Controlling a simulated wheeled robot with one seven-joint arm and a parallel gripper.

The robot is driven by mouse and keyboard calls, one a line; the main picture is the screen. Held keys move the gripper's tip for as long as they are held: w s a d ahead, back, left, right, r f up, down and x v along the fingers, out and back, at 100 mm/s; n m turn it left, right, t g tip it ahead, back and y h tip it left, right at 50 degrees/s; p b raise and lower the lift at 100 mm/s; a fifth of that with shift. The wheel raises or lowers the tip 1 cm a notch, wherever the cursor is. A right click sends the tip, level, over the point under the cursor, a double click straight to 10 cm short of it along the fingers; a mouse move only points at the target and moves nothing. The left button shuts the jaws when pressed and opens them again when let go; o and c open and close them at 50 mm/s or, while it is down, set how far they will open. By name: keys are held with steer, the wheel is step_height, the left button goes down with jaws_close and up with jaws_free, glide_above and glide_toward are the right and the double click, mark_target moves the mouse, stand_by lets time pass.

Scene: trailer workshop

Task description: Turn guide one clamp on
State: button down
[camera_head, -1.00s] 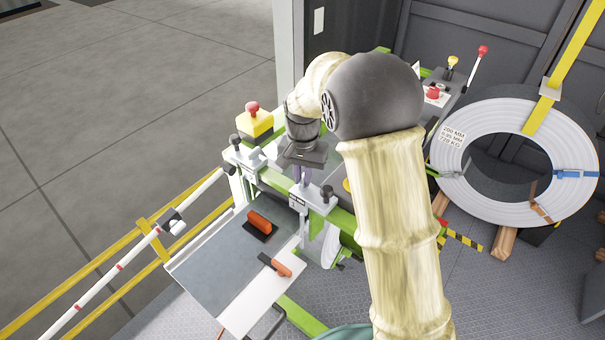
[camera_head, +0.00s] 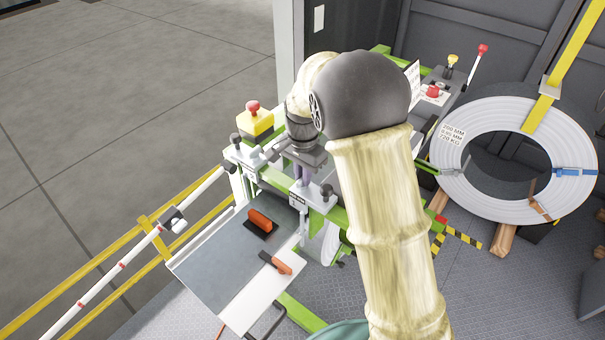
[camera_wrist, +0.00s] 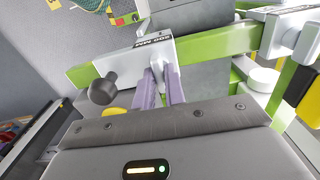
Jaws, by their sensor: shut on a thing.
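A white guide block with a 200 MM label stands on the green rail, in the wrist view (camera_wrist: 155,42) and the head view (camera_head: 298,201). A black knob (camera_wrist: 103,90) sticks out beside it; in the head view a black knob (camera_head: 327,190) tops the near guide. My gripper (camera_wrist: 164,76) has its purple fingers close together at the labelled end of the block, shut on a small pale clamp part there, mostly hidden between them. In the head view my gripper (camera_head: 302,172) is partly covered by my wrist.
A second guide with a black knob (camera_head: 235,138) and a yellow box with a red button (camera_head: 254,120) stand behind. A grey sheet tray (camera_head: 225,255) holds two orange-handled tools. A large strip coil (camera_head: 520,160) stands at right. Open floor lies left of the yellow railing.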

steer(key=c, duration=1.5)
jaws_free()
steer(key=shift+o, duration=0.2)
step_height(320, 180, up, 18)
steer(key=b, duration=0.2)
steer(key=shift+f+b, duration=0.25)
steer(key=shift+b, duration=0.1)
steer(key=shift+d, duration=0.1)
steer(key=s+d+f+n+t, duration=0.2)
steer(key=s+d+f+n, duration=0.5)
steer(key=s+d+f, duration=0.8)
steer(key=s+f, duration=0.3)
steer(key=s, duration=0.1)
steer(key=shift+n+t, duration=0.3)
steer(key=shift+n, duration=0.1)
